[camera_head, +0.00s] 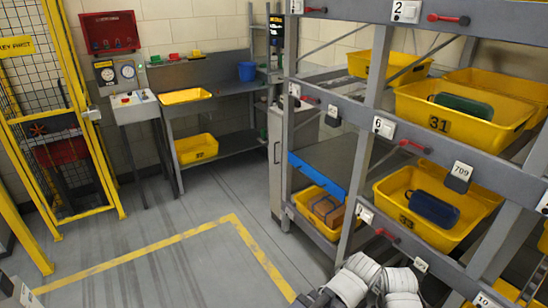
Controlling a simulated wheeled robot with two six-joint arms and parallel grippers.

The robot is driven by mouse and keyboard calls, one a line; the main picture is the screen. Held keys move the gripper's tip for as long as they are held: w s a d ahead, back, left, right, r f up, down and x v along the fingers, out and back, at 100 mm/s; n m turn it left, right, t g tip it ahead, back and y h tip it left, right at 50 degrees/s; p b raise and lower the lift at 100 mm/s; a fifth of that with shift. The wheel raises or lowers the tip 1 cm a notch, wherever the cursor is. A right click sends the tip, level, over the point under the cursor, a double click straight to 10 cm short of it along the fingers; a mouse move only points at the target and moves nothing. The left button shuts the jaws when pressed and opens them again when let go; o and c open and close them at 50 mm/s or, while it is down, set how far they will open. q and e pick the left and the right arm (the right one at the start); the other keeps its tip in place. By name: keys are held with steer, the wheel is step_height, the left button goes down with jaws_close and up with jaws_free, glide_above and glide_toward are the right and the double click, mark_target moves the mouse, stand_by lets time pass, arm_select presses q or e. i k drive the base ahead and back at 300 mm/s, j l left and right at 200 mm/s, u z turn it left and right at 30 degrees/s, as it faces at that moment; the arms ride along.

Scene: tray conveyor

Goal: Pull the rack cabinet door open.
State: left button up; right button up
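A narrow grey cabinet door (275,185) shows at the left end of the rack, seen nearly edge-on, with a vertical bar handle (276,152). It looks closed, though the rack post hides part of it. White and grey links of my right arm fill the bottom centre, in front of the rack and well short of the door. Its fingers cannot be made out. A small piece of my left arm shows in the bottom left corner; its gripper is out of frame. Nothing of mine touches the door.
The grey rack (335,115) holds several yellow bins, including bin 31 (412,108). A blue strip (318,174) edges one shelf. A yellow mesh fence (100,165) stands left. A workbench (232,90) is at the back. The floor (175,235) between is clear, with yellow lines.

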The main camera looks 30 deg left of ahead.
mark_target(276, 122)
steer(key=i+j+u, duration=0.1)
steer(key=i+j, duration=1.2)
steer(key=j, duration=0.3)
steer(key=i+j+u, duration=0.1)
steer(key=i+j, duration=1.2)
steer(key=j, duration=0.15)
